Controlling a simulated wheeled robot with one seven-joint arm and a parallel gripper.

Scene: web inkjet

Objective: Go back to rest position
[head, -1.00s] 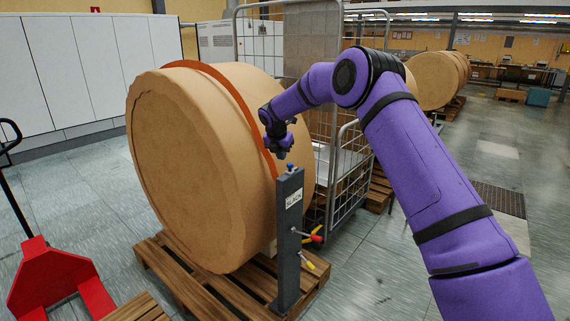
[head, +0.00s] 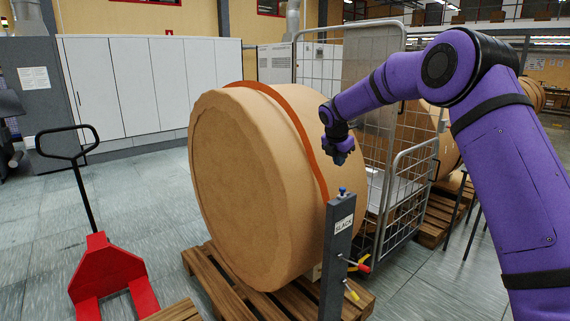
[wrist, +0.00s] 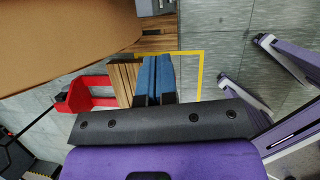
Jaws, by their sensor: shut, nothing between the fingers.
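My purple arm reaches in from the right in the head view. My gripper (head: 343,158) hangs in front of the large brown paper roll, above the grey post (head: 338,255) labelled "SLACK". The post has a blue knob (head: 342,190) on top, and a clear gap separates it from my gripper. In the wrist view my gripper's blue fingers (wrist: 155,82) lie side by side, shut and empty. Red-tipped and yellow-tipped levers (head: 362,266) stick out of the post's side.
The paper roll (head: 250,190) stands on edge on a wooden pallet (head: 235,290). A wire cage trolley (head: 405,190) stands behind my gripper. A red pallet jack (head: 108,270) is at the left. White cabinets (head: 130,85) line the back wall. Tiled floor is free at the left.

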